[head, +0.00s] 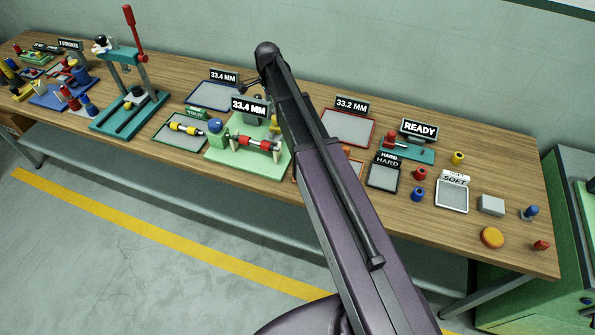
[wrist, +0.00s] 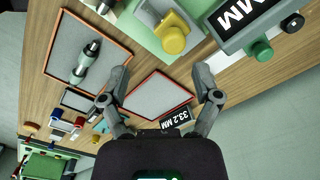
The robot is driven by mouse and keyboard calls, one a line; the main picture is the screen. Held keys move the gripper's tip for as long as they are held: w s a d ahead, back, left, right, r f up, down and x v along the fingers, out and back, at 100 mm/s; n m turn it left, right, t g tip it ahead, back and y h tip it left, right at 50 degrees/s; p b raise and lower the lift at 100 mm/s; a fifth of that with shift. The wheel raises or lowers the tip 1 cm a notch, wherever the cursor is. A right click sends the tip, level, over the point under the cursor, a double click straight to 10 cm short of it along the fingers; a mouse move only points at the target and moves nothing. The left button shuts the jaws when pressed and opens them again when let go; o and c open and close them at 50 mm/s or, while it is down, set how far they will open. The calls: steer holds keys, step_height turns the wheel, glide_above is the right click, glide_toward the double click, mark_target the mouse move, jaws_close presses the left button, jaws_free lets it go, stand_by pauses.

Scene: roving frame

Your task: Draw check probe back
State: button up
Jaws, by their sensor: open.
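The green check station (head: 225,158) stands mid-bench with a 33.4 MM display (head: 248,105) on it. A green block with a blue knob (head: 215,125) is at its left. I cannot tell for certain which piece is the check probe. My gripper (wrist: 160,86) is open and empty, above the red-rimmed 33.2 MM tray (wrist: 155,97), apart from the yellow knob. My arm hides part of the station in the head view.
A tray with a grey-green part (wrist: 86,62) lies beside the red-rimmed tray. Left of the station are a tray with a yellow part (head: 186,127) and a teal lever press (head: 128,105). The HARD tray (head: 382,177), SOFT tray (head: 452,197) and small coloured pieces are at right.

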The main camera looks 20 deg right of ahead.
steer(key=shift+r+p, duration=2.25)
steer(key=shift+r, duration=0.35)
steer(key=s+f+n+b, duration=0.4)
steer(key=s+n, duration=0.1)
steer(key=s, duration=0.3)
steer(key=s+d+f+n+b, duration=0.1)
steer(key=s+f+n+b, duration=0.4)
steer(key=s, duration=0.4)
steer(key=s+f+n+b, duration=0.5)
steer(key=s+n, duration=0.1)
steer(key=s, duration=0.3)
steer(key=shift+d, duration=0.3)
steer(key=shift+w+r, duration=0.1)
steer(key=shift+w, duration=0.05)
step_height(320, 180, up, 14)
steer(key=n+p, duration=1.4)
glide_above(275, 117)
steer(key=shift+w, duration=0.1)
steer(key=shift+f, duration=0.25)
step_height(275, 117, down, 14)
steer(key=b, duration=1.3)
steer(key=shift+r+b, duration=0.25)
steer(key=shift+b, duration=0.15)
